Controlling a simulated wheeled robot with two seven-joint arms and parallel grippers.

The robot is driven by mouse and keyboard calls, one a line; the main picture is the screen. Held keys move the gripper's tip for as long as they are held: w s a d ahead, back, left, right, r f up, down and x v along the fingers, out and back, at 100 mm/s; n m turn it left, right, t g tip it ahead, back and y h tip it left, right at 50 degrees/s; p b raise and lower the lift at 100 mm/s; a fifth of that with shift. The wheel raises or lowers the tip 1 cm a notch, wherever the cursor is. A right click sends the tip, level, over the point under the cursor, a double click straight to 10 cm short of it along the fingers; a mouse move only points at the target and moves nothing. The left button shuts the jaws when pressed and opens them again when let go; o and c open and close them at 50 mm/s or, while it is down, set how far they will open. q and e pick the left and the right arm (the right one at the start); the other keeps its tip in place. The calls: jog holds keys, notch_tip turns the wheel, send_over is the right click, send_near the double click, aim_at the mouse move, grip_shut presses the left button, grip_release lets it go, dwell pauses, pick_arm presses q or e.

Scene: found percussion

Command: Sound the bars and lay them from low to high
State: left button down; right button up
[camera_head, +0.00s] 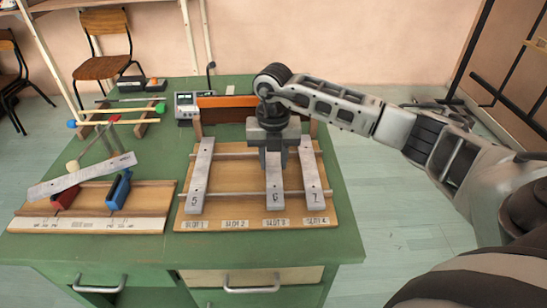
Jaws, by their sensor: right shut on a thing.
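A board (329,217) labelled SLOT 1 to SLOT 4 holds metal bars across two rails. Bar 5 (199,180) lies at slot 1 and bar 7 (312,180) at slot 4. My right gripper (273,150) points down, shut on bar 6 (274,190) near its far end; this bar lines up with slot 3. Whether bar 6 touches the rails is unclear. No bar lies over slot 2. Another metal bar (85,175) lies slanted at the left over a red block (66,196) and a blue block (118,190). My left gripper is out of view.
A beige-headed mallet (73,166) lies behind the slanted bar. A rack with coloured-headed sticks (112,118) stands at the back left of the green table (347,225). A small meter box (186,105) and an orange panel (228,109) stand behind the board.

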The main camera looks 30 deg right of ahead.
jog(key=shift+f, duration=0.3)
jog(key=o, duration=1.2)
